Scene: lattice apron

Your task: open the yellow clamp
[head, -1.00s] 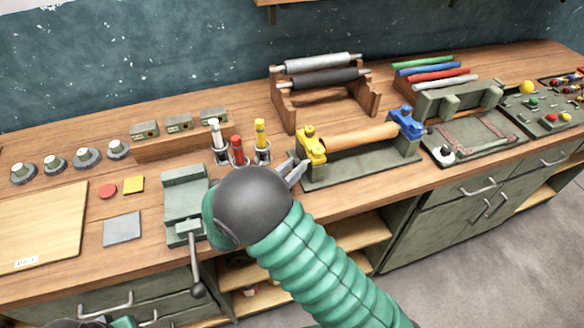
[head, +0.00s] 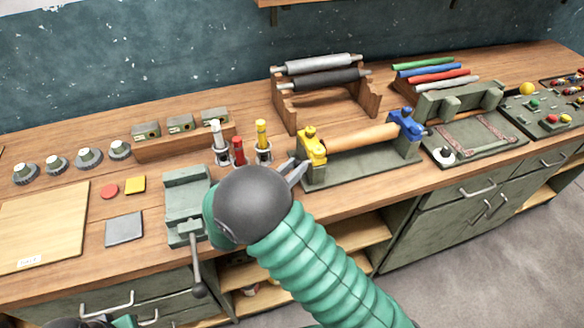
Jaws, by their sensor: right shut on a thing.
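The yellow clamp (head: 312,147) is at the left end of a wooden roller (head: 362,135) on a grey-green stand (head: 360,170). A blue clamp (head: 405,124) is at the roller's right end. My right gripper (head: 299,168) reaches in from the front, with its grey fingers at the lower left side of the yellow clamp. It is shut on the clamp, though the exact contact is small and partly hidden by my dark round wrist. My left gripper is not in view.
A green vise (head: 187,195) with a hanging lever stands left of my right wrist. Holders with a white, a red and a yellow tool (head: 262,138) stand close behind it. A rack with grey and black rollers (head: 318,78) stands behind the clamp stand.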

